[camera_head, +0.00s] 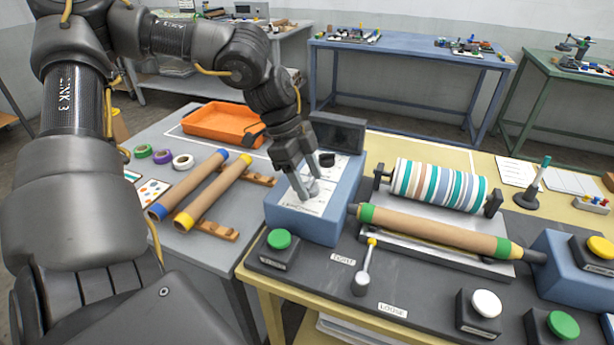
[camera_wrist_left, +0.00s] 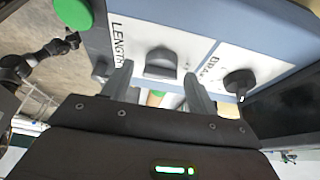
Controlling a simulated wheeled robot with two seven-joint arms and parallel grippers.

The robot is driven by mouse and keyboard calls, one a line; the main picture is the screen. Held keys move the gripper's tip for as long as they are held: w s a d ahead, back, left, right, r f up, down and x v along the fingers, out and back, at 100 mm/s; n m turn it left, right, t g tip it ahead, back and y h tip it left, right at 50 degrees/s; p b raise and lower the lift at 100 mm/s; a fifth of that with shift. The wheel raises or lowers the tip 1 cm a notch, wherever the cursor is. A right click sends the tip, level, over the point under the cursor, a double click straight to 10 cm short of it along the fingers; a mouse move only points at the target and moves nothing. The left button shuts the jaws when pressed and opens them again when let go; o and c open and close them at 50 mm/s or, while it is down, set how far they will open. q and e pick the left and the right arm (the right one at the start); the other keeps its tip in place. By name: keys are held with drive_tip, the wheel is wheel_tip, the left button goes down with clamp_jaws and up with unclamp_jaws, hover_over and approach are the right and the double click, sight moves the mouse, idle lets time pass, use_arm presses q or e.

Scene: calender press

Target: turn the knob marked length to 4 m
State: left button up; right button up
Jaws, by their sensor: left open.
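The length knob (camera_wrist_left: 160,63) is a grey knob on a white plate, beside the printed word LENGTH in the left wrist view. The plate is on top of a blue control box (camera_head: 348,204). My left gripper (camera_wrist_left: 158,88) is open, its two fingers pointing at the plate on either side of the knob. I cannot tell whether they touch it. In the head view my left gripper (camera_head: 305,190) covers much of the knob, and its setting cannot be read. A second, black knob (camera_wrist_left: 240,82) is farther along the plate, and also shows in the head view (camera_head: 327,160).
A dark screen (camera_head: 338,132) stands at the box's far end. A green button (camera_head: 279,239) and a lever (camera_head: 363,275) are in front. A striped roll (camera_head: 438,186) and brown tube (camera_head: 433,228) are to the right. Cardboard tubes (camera_head: 212,194) lie left.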

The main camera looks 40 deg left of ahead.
use_arm(q)
drive_tip(key=shift+c, duration=0.2)
drive_tip(key=c, duration=1)
drive_tip(key=shift+o, duration=0.2)
